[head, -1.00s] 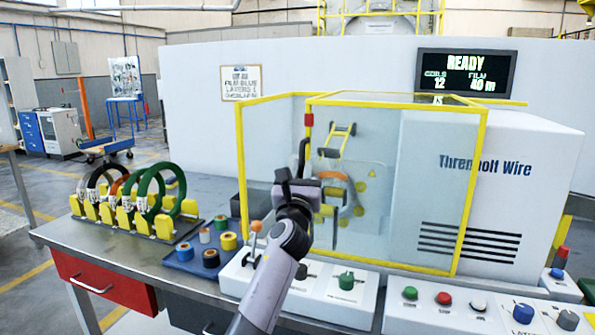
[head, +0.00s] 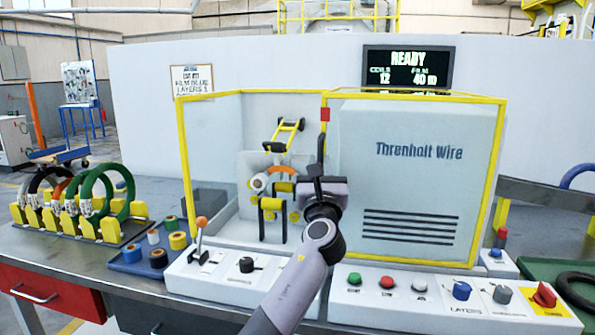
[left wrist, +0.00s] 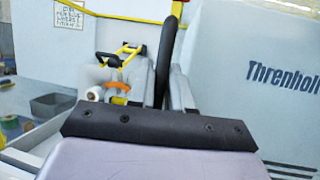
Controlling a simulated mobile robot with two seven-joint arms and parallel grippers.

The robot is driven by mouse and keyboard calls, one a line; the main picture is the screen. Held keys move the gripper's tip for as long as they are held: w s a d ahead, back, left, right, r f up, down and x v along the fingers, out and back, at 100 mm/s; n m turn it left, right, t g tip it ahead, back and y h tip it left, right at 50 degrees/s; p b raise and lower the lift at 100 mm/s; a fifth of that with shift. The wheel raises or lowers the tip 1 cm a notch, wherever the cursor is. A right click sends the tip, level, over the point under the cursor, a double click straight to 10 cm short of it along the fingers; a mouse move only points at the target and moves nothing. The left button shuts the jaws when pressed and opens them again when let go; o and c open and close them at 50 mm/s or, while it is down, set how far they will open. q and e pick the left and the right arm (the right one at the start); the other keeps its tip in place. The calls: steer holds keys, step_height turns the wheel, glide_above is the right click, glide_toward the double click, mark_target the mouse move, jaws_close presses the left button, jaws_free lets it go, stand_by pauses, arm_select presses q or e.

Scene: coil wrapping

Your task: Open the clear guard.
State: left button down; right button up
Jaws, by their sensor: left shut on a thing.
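The clear guard (head: 420,125) is a transparent yellow-framed panel on the front of the wrapping machine. It now lies in front of the machine's right half. Its black upright handle (left wrist: 166,60) is between the fingers of my left gripper (head: 319,172), which is shut on it at the guard's left edge. The opening to the left of the handle shows the winding ring (head: 275,182) with yellow and black rollers, with no moving panel in front of it. The handle's lower part is hidden by the gripper. My right gripper is not in view.
A control row with a lever (head: 200,235), buttons and knobs runs below the guard. A blue tray (head: 125,258) of film rolls and a rack of coils (head: 75,205) stand at the left. The display (head: 408,68) reads READY.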

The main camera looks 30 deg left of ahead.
arm_select(q)
steer(key=shift+w+d+f, duration=0.15)
steer(key=shift+w+d, duration=0.05)
steer(key=shift+d, duration=0.7)
steer(key=c, duration=1.1)
jaws_free()
steer(key=shift+v, duration=3.55)
steer(key=shift+s, duration=0.1)
